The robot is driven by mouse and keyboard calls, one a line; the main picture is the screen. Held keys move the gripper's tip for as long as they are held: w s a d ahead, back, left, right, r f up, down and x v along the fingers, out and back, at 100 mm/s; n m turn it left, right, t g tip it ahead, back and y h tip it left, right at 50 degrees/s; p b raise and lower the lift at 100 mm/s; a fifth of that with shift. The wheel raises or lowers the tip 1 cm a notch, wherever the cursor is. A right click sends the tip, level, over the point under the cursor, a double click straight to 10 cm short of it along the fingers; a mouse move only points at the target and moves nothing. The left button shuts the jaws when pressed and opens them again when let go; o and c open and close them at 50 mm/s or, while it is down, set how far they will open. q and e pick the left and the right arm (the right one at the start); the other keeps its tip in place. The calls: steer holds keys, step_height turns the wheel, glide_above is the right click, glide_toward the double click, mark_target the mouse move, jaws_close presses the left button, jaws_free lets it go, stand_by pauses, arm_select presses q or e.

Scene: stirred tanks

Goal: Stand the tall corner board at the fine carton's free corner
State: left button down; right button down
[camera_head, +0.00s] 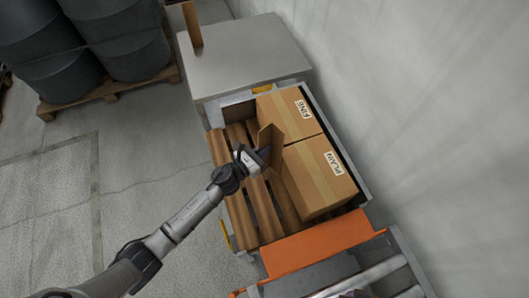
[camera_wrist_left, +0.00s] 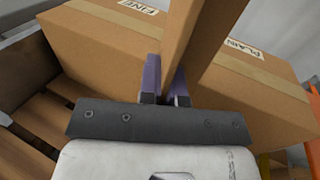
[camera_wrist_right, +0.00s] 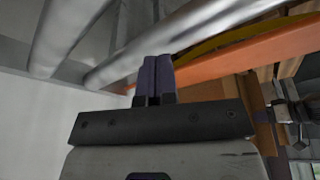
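The fine carton (camera_head: 280,116) lies on the wooden pallet (camera_head: 219,147), beside the plain carton (camera_head: 318,176). Both labels also show in the left wrist view, on the fine carton (camera_wrist_left: 90,45) and the plain carton (camera_wrist_left: 265,105). My left gripper (camera_head: 262,154) is shut on a brown corner board (camera_head: 271,142), which stands up between its fingers (camera_wrist_left: 166,88) close to the cartons' near sides, about where they meet. Its lower end is hidden, so I cannot tell whether it touches them. My right gripper (camera_wrist_right: 157,80) is shut and empty.
Grey side walls, an orange plate (camera_head: 318,245) and a roller conveyor (camera_head: 365,279) border the pallet. Barrels (camera_head: 130,45) stand at upper left. Pallet slats left of the cartons are bare.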

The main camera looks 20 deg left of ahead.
mark_target(270, 156)
arm_select(q)
steer(key=shift+f, duration=1.05)
steer(key=shift+f+b, duration=0.25)
steer(key=shift+b, duration=0.25)
steer(key=c, duration=1.3)
jaws_free()
steer(key=shift+r, duration=0.1)
